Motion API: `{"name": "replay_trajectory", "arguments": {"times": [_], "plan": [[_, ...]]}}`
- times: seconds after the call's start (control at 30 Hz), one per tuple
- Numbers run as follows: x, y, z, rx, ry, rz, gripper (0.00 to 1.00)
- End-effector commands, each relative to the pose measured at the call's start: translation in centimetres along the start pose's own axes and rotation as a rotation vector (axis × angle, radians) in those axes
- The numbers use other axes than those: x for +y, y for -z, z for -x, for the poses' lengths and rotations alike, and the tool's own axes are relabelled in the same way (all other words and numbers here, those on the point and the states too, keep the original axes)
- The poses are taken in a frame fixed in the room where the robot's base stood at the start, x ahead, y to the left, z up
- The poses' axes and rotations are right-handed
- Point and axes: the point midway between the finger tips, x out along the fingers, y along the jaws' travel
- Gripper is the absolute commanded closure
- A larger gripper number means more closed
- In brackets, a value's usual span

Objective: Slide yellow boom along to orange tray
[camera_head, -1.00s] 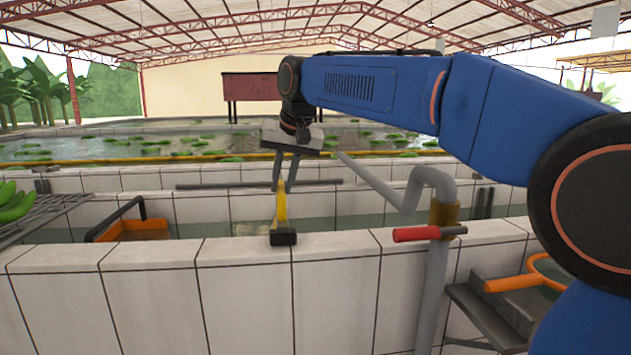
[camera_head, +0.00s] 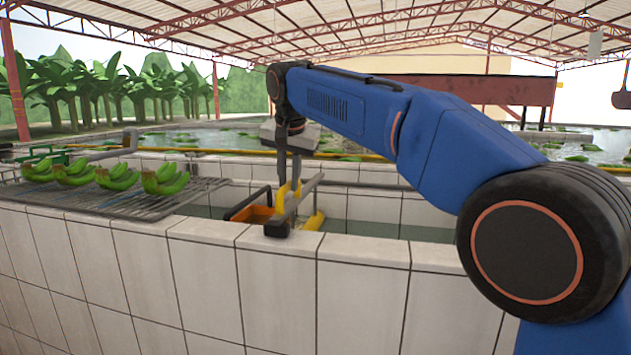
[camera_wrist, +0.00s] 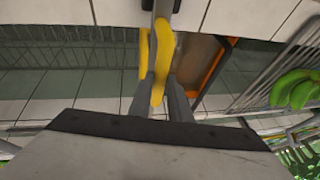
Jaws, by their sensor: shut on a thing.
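The yellow boom (camera_head: 314,221) lies in the water channel behind the white tiled wall, with a grey bar and a dark end block (camera_head: 277,229) at the wall top. My gripper (camera_head: 289,180) points down and is shut on the boom's upright yellow part. In the wrist view the boom (camera_wrist: 163,52) runs between the two grey fingers (camera_wrist: 159,90). The orange tray (camera_head: 252,212) sits in the channel just left of the boom, partly hidden behind the wall. The tray also shows right of the boom in the wrist view (camera_wrist: 205,80). I cannot tell whether they touch.
A wire rack (camera_head: 130,203) with several green banana bunches (camera_head: 118,176) stands left on the wall. The tiled wall (camera_head: 180,275) stands in front of the channel. The channel right of the boom (camera_head: 390,228) looks clear. A larger pool lies behind.

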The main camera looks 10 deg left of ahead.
Motion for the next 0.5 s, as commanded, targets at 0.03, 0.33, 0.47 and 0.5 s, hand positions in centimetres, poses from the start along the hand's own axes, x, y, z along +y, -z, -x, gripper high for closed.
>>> {"name": "replay_trajectory", "arguments": {"times": [0.03, 0.33, 0.47, 0.5], "plan": [[-0.9, -0.1, -0.2, 0.001, 0.002, 0.001, 1.00], [-3.3, -0.2, -0.6, 0.001, 0.002, 0.000, 1.00], [-3.5, -0.2, -0.6, 0.001, 0.002, 0.000, 1.00], [-3.6, -0.2, -0.6, 0.002, 0.003, 0.000, 1.00]]}}
